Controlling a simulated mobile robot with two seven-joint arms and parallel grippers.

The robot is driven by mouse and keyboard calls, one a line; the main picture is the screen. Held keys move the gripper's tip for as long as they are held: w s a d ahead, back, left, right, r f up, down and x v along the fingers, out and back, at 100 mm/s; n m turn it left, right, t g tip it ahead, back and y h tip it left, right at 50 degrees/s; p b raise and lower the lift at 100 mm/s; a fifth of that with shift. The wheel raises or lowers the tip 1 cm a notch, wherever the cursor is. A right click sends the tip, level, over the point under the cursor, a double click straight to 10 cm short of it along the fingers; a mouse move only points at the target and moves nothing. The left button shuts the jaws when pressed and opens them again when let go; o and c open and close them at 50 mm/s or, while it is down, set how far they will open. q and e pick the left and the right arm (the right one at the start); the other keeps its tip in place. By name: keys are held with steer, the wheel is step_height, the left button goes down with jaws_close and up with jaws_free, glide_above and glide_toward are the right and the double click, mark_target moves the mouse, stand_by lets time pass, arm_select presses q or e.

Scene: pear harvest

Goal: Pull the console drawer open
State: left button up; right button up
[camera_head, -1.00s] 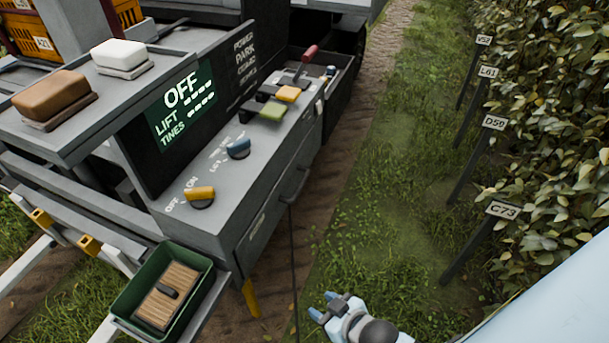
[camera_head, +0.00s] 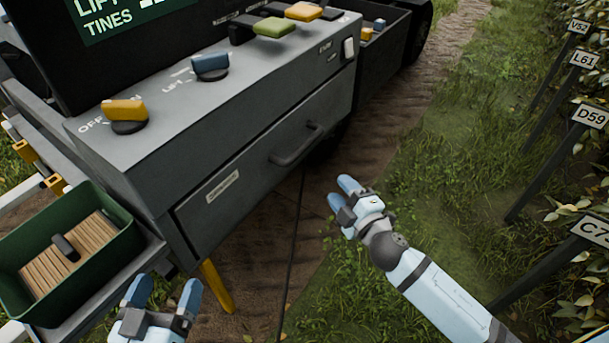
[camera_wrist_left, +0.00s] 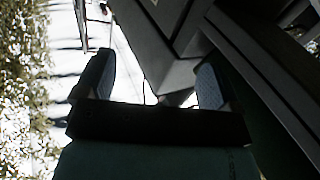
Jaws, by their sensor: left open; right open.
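The console drawer (camera_head: 235,200) is a dark grey front panel with a small label, below the console top. It looks shut. Its dark bar handle (camera_head: 297,145) is on the right part of the panel. My right gripper (camera_head: 340,194) is open and empty, a short way below and right of the handle, not touching it. My left gripper (camera_head: 163,290) is open and empty at the bottom left, below the drawer's left end. In the left wrist view the left fingers (camera_wrist_left: 153,85) are spread, with dark console panels beyond them.
A green bin (camera_head: 125,245) with a slatted wooden piece stands left of the console. The console top carries a yellow knob (camera_head: 125,110), a blue knob (camera_head: 210,66) and a green lever (camera_head: 273,27). Numbered signs (camera_head: 590,116) and a hedge line the right. Grass and dirt are open between.

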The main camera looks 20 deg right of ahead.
mark_target(305, 145)
arm_select(q)
steer(key=shift+s+d+f+t+h+b, duration=0.45)
steer(key=shift+f+t+b, duration=0.2)
steer(key=shift+b, duration=1.75)
arm_select(e)
steer(key=shift+w+a+r+n+t+y, duration=0.25)
steer(key=shift+w+a+n, duration=0.45)
steer(key=shift+w, duration=2)
steer(key=shift+w+a+r+n+t+y, duration=0.15)
steer(key=shift+w+a+n, duration=0.45)
steer(key=shift+w, duration=2.05)
steer(key=shift+w+a+r+n+t+y, duration=0.15)
steer(key=shift+w+a+n+t+y, duration=0.5)
steer(key=shift+w, duration=2.05)
steer(key=shift+d+n+g+h, duration=0.2)
steer(key=shift+n+g+h, duration=0.05)
steer(key=shift+g+h, duration=0.1)
arm_select(q)
steer(key=shift+w, duration=0.1)
arm_select(e)
jaws_close()
